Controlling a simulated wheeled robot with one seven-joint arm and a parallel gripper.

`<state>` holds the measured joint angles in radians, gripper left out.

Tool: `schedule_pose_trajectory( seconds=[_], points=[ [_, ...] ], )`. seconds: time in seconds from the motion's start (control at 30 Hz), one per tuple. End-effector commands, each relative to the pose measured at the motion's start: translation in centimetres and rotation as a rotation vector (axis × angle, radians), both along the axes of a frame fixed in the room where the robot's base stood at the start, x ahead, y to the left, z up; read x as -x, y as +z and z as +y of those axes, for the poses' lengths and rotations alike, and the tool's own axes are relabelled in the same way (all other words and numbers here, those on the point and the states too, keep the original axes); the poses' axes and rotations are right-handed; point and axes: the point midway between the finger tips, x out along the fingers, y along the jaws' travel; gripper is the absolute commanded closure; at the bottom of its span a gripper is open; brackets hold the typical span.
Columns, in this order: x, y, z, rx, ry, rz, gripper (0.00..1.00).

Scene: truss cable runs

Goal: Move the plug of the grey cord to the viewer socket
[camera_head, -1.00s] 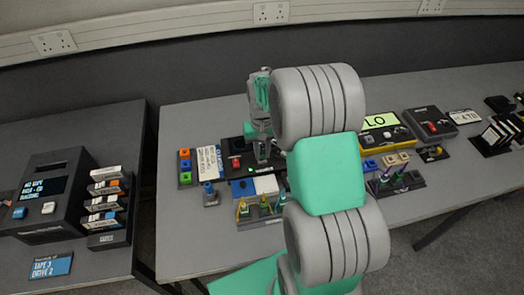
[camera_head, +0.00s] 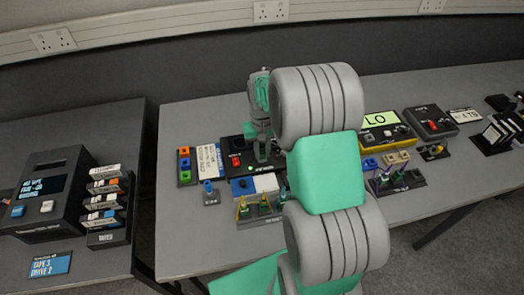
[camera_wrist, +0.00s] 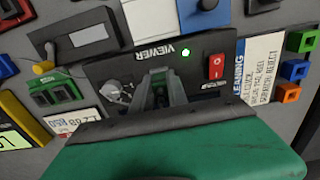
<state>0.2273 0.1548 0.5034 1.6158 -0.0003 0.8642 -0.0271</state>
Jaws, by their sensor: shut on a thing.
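The viewer (camera_wrist: 211,43) is a black box marked VIEWER, with a lit green lamp and a red switch, in the wrist view. It also shows on the table in the head view (camera_head: 232,147), partly hidden by my arm. My gripper (camera_wrist: 158,88) points down over the viewer's face, below its name. It also shows in the head view (camera_head: 262,150). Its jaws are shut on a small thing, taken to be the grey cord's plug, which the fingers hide. A grey curled piece (camera_wrist: 117,92) lies just left of the fingers. I cannot tell whether the plug is in the socket.
A blue and white block (camera_head: 243,187) and a rack of coloured plugs (camera_head: 260,217) stand in front of the viewer. Orange, green and blue blocks (camera_head: 184,164) and a white label card (camera_head: 207,160) are to its left. A yellow device (camera_head: 388,132) stands to the right.

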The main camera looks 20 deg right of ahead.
Motion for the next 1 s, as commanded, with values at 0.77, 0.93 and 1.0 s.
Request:
schedule_pose_trajectory(
  seconds=[0.77, 0.93, 1.0],
  points=[
    [0.00, -0.05, 0.00, 0.000, 0.000, 0.000, 0.55],
    [0.00, -0.06, 0.00, 0.000, 0.000, 0.000, 0.55],
    [0.00, -0.06, 0.00, 0.000, 0.000, 0.000, 0.55]
  ],
)
